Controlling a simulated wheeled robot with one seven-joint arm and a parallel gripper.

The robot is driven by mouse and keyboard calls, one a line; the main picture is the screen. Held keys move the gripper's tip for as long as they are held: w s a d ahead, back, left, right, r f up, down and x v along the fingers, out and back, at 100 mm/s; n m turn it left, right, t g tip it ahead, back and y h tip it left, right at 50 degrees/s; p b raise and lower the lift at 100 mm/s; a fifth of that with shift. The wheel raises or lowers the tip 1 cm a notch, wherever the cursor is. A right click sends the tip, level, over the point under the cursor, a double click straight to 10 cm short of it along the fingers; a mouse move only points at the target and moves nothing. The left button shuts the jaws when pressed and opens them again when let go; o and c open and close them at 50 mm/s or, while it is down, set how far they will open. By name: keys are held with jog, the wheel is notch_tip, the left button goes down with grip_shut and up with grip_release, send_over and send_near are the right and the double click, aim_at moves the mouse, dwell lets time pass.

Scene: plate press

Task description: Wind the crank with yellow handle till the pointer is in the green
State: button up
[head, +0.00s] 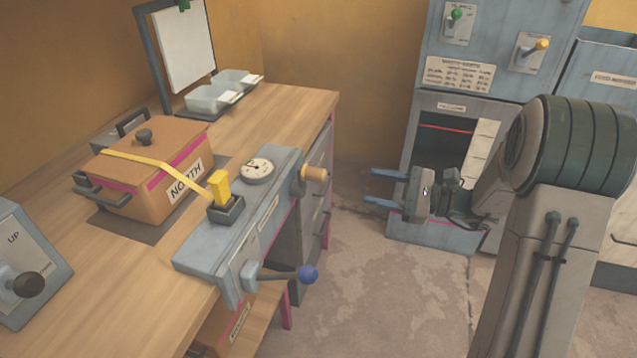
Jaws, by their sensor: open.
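A round white gauge (257,170) sits on top of a grey-blue housing (212,252) at the bench's front edge. Its pointer and coloured zones are too small to read. A tan-yellow handle (314,173) sticks out from the housing's far right end; how it joins a crank is unclear. A blue-balled lever (308,274) sticks out from the near end. A yellow-knobbed lever (541,44) is on the blue cabinet at the back. My gripper (376,188) is open and empty, its blue fingers pointing left, apart from and to the right of the tan-yellow handle.
A brown box (135,195) marked NORTH, with a yellow strap (150,162), stands on the wooden bench (262,118). The strap reaches a yellow block (219,184) on the housing. An UP lever box (22,245) is at left. Floor between bench and cabinet (455,80) is clear.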

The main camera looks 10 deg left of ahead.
aim_at(326, 176)
jog(key=a, duration=0.4)
jog(key=w+a, duration=0.1)
jog(key=a, duration=0.4)
jog(key=w+a, duration=0.1)
jog(key=a, duration=0.3)
jog(key=shift+a, duration=0.3)
grip_shut()
jog(key=shift+a+r, duration=0.1)
